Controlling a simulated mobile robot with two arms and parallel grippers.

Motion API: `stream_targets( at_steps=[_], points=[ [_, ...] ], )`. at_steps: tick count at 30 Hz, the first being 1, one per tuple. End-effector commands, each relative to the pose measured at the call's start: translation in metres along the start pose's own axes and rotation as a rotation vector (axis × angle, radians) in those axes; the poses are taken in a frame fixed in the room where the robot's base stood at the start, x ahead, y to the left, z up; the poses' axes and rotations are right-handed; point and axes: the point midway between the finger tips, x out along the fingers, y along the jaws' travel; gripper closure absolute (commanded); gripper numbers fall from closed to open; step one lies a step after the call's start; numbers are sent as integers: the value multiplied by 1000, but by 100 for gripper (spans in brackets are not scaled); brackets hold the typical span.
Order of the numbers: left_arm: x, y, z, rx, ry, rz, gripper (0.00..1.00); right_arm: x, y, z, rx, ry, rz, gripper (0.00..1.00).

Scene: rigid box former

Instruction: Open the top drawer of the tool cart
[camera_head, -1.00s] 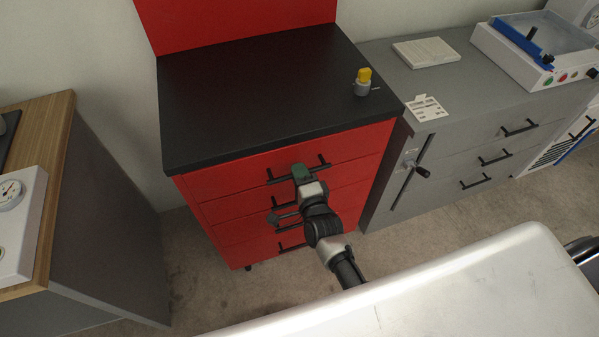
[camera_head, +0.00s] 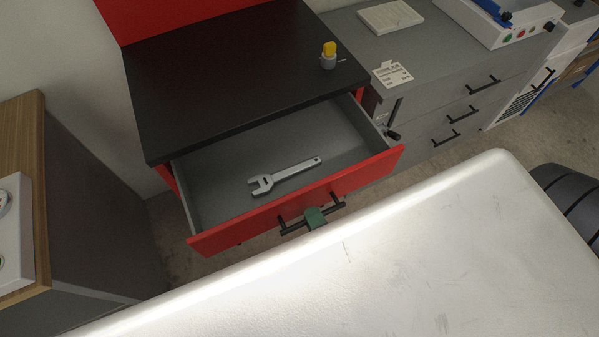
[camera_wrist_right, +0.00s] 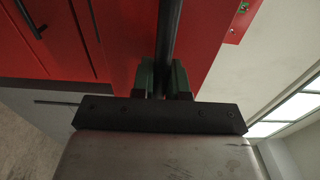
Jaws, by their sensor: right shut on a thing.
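The red tool cart has a black top (camera_head: 235,75). Its top drawer (camera_head: 300,208) is pulled well out, showing a grey inside with a grey wrench (camera_head: 285,175) lying in it. A black bar handle (camera_head: 290,226) runs along the red drawer front. My right gripper (camera_head: 316,217) is at the handle's middle; only its green fingers show past the white surface. In the right wrist view the green fingers (camera_wrist_right: 162,80) are shut on the black handle bar (camera_wrist_right: 169,40), one on each side. My left gripper is not in view.
A large white surface (camera_head: 400,260) fills the front and hides most of my right arm. A grey cabinet (camera_head: 440,80) with black handles stands to the right. A yellow-topped item (camera_head: 328,56) stands on the cart top.

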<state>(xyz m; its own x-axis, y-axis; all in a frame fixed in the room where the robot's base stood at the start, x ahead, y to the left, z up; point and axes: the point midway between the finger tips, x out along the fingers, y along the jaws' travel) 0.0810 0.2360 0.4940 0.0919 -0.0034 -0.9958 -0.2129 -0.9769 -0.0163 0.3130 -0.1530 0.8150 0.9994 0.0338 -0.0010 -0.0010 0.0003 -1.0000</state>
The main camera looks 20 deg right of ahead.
Motion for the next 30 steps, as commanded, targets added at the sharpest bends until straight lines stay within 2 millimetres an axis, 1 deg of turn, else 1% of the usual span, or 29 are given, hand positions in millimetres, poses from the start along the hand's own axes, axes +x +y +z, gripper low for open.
stream_targets(
  at_steps=[1, 6, 9, 12, 18, 29, 30],
  points=[
    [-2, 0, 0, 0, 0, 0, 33, -14, 1, 0, -1, -3, 7, 100],
    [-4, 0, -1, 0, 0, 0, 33, -47, 1, 0, -1, -2, 5, 100],
    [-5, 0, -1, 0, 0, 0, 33, -60, 1, 0, 0, -2, 3, 100],
    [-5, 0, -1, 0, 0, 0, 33, -70, 1, 0, 0, -1, 2, 100],
    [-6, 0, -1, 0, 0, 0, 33, -80, 1, 0, 0, -1, 1, 100],
    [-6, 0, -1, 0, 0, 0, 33, -81, 1, 0, -1, -1, 1, 100],
    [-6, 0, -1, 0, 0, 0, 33, -81, 1, 0, -1, -1, 1, 83]
  ],
)
